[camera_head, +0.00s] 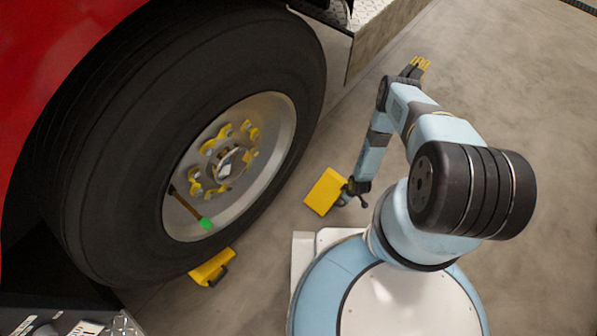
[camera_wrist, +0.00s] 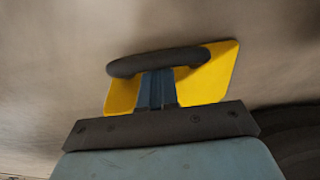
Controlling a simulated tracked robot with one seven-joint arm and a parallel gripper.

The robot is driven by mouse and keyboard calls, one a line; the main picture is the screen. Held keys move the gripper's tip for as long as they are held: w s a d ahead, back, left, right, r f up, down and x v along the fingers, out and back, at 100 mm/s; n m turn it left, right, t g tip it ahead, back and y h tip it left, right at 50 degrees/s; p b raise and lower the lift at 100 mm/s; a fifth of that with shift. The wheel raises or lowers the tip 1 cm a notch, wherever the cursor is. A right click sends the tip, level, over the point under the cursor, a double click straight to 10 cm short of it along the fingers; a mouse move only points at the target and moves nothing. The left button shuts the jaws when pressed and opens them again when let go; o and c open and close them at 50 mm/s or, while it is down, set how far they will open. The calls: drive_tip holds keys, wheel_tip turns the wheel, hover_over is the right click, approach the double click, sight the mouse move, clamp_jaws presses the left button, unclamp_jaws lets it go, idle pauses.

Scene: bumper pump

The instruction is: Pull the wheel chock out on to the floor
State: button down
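A yellow wheel chock (camera_head: 325,191) is at my gripper (camera_head: 351,190), on open concrete to the right of the big truck wheel (camera_head: 285,55), apart from the tyre. In the wrist view the chock (camera_wrist: 222,75) shows its yellow face and black bar handle (camera_wrist: 160,61). My gripper's blue fingers (camera_wrist: 157,88) are together at the middle of that handle and look shut on it. I cannot tell whether the chock touches the floor. A second yellow chock (camera_head: 210,267) with a black handle sits against the bottom of the tyre.
The floor (camera_head: 530,110) is clear to the right of my arm. A small yellow object (camera_head: 421,66) shows beyond my elbow. A metal step (camera_head: 375,35) juts out at the top. A dark tyre (camera_wrist: 300,135) shows at the wrist view's lower right.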

drive_tip(key=shift+s+d, duration=0.1)
drive_tip(key=shift+w+a, duration=0.35)
drive_tip(key=shift+a, duration=0.05)
drive_tip(key=shift+r, duration=0.15)
wheel_tip(320, 180, up, 10)
idle(2.0)
idle(0.4)
drive_tip(key=shift+w, duration=0.1)
